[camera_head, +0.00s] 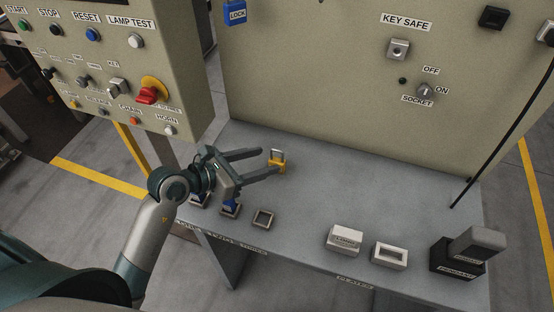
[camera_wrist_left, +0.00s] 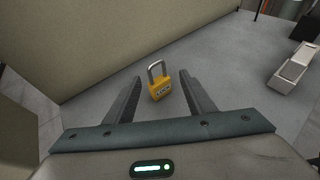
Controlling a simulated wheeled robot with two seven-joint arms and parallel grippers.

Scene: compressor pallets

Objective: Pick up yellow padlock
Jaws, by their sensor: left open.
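The yellow padlock (camera_head: 277,163) with a grey shackle stands upright on the grey bench near the back panel. In the left wrist view the padlock (camera_wrist_left: 159,88) stands between and slightly beyond the fingertips. My left gripper (camera_head: 270,162) is open and its two fingers point at the padlock, one on each side. Its fingers also show in the left wrist view (camera_wrist_left: 160,82), apart, with nothing clamped between them. My right gripper is not in view.
The grey bench (camera_head: 320,190) carries small square holders (camera_head: 263,218), white boxes (camera_head: 345,239) and a black block with a grey top (camera_head: 470,250) at right. A control box (camera_head: 110,70) hangs at left. A blue lock (camera_head: 235,13) is on the panel.

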